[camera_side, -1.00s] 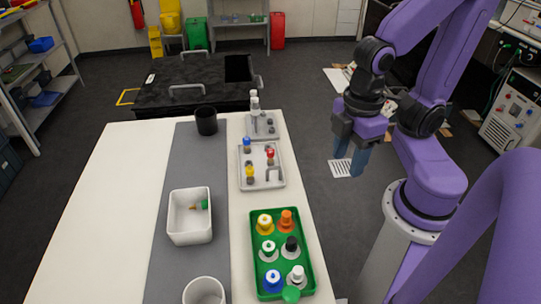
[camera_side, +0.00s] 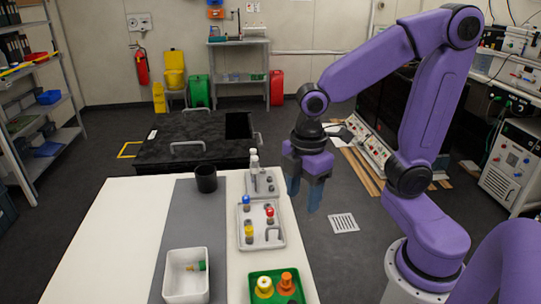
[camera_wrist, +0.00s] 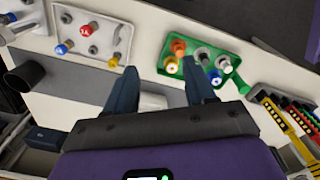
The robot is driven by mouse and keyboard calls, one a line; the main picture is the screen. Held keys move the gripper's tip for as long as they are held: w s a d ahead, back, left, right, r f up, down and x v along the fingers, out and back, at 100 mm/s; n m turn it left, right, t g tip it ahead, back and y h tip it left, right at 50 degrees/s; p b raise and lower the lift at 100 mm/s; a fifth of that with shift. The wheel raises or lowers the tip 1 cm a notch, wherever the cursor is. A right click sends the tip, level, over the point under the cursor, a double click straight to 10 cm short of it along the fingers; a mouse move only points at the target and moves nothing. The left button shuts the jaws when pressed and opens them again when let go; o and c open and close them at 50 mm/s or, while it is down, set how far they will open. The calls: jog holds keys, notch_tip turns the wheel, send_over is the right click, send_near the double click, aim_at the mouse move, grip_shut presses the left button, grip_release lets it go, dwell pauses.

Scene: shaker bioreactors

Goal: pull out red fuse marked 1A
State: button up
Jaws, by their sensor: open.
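The red fuse (camera_side: 270,212) stands upright in a pale grey plate (camera_side: 262,240) on the white table. In the wrist view the red fuse (camera_wrist: 86,30) shows a white "1A" on its cap, at the upper left. A blue fuse (camera_side: 246,203) and a yellow fuse (camera_side: 249,233) stand in the same plate. My gripper (camera_side: 304,200) is open and empty, with blue fingers pointing down. In the side view it shows to the right of the plate. In the wrist view my gripper (camera_wrist: 161,68) has nothing between its fingertips.
A green tray (camera_side: 255,287) with several coloured caps lies nearer the camera. A white bin (camera_side: 186,291) and a black cup (camera_side: 206,179) stand on the grey strip (camera_side: 204,225). A second grey plate (camera_side: 266,190) with a tall white-topped part is behind the fuse plate.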

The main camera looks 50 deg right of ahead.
jog(key=w+d+n, duration=0.2)
jog(key=w+d, duration=0.1)
jog(key=w, duration=0.5)
jog(key=n, duration=0.1)
send_over(270, 209)
notch_tip(270, 209, down, 17)
jog(key=shift+s+r, duration=0.1)
jog(key=shift+r, duration=0.1)
jog(key=shift+c, duration=0.3)
grip_shut()
jog(key=shift+r, duration=1.4)
jog(key=shift+r, duration=1.45)
